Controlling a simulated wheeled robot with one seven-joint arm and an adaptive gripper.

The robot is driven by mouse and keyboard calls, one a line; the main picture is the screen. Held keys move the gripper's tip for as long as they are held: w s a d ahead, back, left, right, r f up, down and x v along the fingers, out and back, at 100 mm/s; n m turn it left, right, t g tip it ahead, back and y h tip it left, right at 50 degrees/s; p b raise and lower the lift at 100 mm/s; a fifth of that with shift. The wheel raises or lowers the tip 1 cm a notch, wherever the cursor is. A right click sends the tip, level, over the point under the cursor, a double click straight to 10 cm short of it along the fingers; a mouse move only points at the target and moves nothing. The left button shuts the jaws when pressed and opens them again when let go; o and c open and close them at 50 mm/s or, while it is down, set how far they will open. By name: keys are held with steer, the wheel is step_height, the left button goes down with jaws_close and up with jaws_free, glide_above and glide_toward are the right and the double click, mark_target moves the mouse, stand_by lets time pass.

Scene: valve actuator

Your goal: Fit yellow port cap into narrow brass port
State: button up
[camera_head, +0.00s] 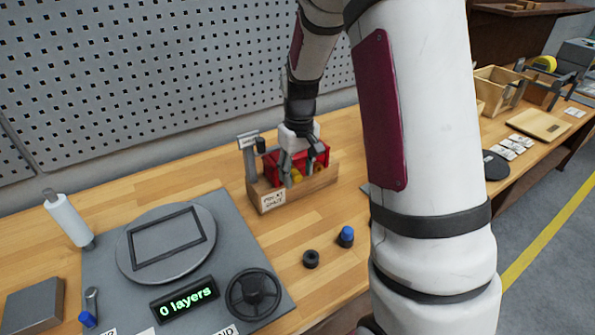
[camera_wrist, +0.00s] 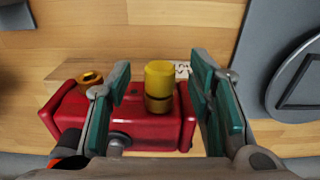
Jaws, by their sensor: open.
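The yellow port cap (camera_wrist: 160,75) stands on one brass port (camera_wrist: 159,104) of the red valve body (camera_wrist: 140,128) in the wrist view. It looks upright and in line with that port; how deep it sits I cannot tell. A second brass port (camera_wrist: 90,79), at the left of the body, has an open top. My gripper (camera_wrist: 161,70) is open, with one green-padded finger on each side of the cap and visible gaps to it. In the head view my gripper (camera_head: 298,165) is down over the red body (camera_head: 318,155), and the cap (camera_head: 296,176) shows between the fingers.
The body sits in a wooden holder (camera_head: 300,193) with a label. A grey post with a sign (camera_head: 249,150) stands close at its left. The pegboard wall is behind.

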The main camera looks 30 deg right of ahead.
step_height(320, 180, up, 12)
steer(key=shift+s, duration=0.3)
stand_by(0.6)
steer(key=s+a+r+t, duration=0.2)
steer(key=s+a+r, duration=0.65)
steer(key=s, duration=0.25)
steer(key=s+a+t, duration=0.2)
steer(key=s+a, duration=0.2)
steer(key=s, duration=0.7)
steer(key=shift+s+a+r+t, duration=0.2)
steer(key=shift+s+a+t, duration=0.05)
steer(key=shift+t, duration=0.15)
